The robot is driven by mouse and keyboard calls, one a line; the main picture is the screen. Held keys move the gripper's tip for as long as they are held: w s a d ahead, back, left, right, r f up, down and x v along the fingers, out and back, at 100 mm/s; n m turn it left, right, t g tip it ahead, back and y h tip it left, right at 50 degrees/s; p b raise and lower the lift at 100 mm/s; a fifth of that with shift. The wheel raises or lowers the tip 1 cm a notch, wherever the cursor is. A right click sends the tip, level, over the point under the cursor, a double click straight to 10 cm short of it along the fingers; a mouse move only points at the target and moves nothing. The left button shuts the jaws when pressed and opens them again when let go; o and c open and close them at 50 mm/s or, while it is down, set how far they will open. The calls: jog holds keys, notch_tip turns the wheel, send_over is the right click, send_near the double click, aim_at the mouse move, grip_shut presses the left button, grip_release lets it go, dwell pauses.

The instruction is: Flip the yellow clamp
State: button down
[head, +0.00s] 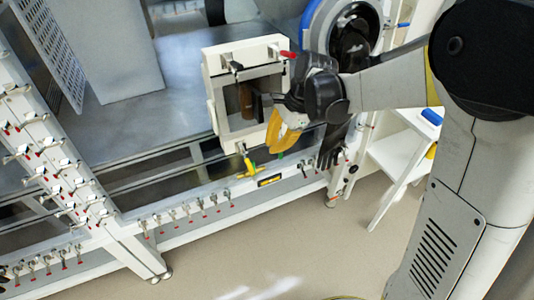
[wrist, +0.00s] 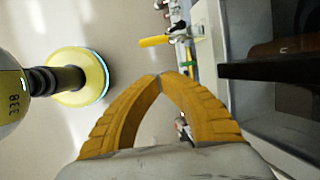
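The yellow clamp (head: 247,167) is on the front rail just below the white-framed box, with its yellow handle sticking out. In the wrist view its yellow handle (wrist: 156,41) shows above the fingertips, beside a metal fitting. My gripper (head: 272,148) has yellow fingers and hangs in front of the box's lower right corner, to the right of and slightly above the clamp. In the wrist view my gripper's fingertips (wrist: 160,77) meet with nothing between them. The gripper is apart from the clamp.
The white-framed box (head: 213,95) has red-tipped clamps and a brown object (head: 246,100) inside. A black glove (head: 331,146) hangs right of the gripper. Several small red-tipped clamps (head: 185,208) line the front rail. A white side table (head: 400,158) stands right. The floor (head: 260,250) in front is clear.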

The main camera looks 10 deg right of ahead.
aim_at(248, 164)
notch_tip(248, 164, down, 10)
jog(key=a+t+b, duration=0.1)
jog(key=b, duration=0.5)
jog(key=shift+s+a+r+b, duration=0.2)
jog(key=shift+s+a+r, duration=0.1)
jog(key=shift+a+r, duration=0.45)
jog(key=shift+s+a+r+b, duration=0.25)
jog(key=shift+a+r, duration=0.3)
jog(key=shift+a, duration=0.3)
